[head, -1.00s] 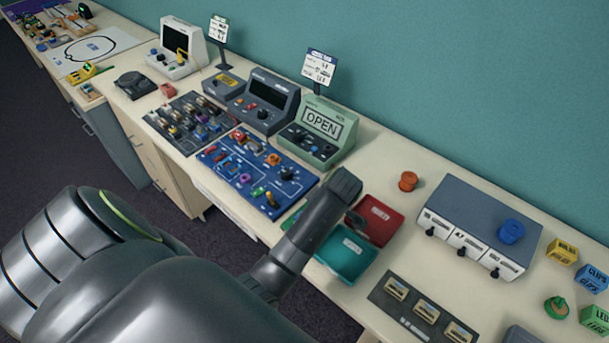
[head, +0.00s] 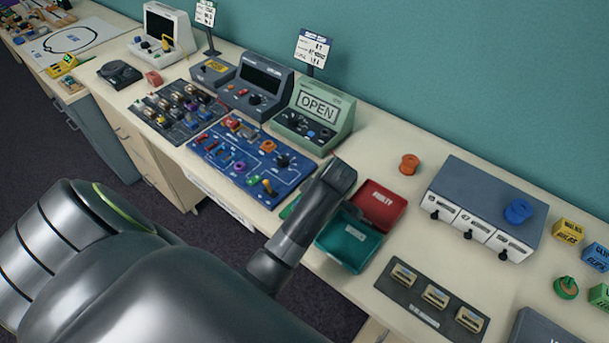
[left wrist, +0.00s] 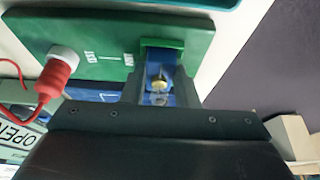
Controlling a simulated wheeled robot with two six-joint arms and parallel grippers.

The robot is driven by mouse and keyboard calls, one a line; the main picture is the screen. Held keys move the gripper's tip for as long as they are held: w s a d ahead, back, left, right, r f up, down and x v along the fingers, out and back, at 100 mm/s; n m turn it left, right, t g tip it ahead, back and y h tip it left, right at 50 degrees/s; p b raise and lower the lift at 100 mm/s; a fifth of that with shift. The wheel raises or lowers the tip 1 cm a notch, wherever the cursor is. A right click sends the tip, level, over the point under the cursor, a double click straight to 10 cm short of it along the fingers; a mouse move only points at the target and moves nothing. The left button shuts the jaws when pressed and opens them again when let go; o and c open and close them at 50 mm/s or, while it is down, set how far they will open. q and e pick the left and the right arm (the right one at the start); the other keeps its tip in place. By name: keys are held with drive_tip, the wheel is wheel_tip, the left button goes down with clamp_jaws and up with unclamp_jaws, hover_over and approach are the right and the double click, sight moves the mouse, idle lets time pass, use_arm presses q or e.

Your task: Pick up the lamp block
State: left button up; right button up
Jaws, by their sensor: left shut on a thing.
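The lamp block (left wrist: 159,70) is blue with a small clear bulb on a brass-coloured base, seen in the left wrist view. My left gripper (left wrist: 160,92) is shut on it, with a finger on each side. Just beyond it is a green holder on the green test board (left wrist: 100,25); I cannot tell whether the block still touches the board. In the head view my left arm hides the gripper and the block, and only a sliver of the green board (head: 290,208) shows. My right gripper is in neither view.
A red probe (left wrist: 52,82) with a cable stands on the green board. A teal tray (head: 347,246) and a red tray (head: 379,206) lie beside my arm. A blue circuit board (head: 222,160) and the green OPEN sign unit (head: 318,115) are close by.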

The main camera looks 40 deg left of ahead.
use_arm(q)
clamp_jaws()
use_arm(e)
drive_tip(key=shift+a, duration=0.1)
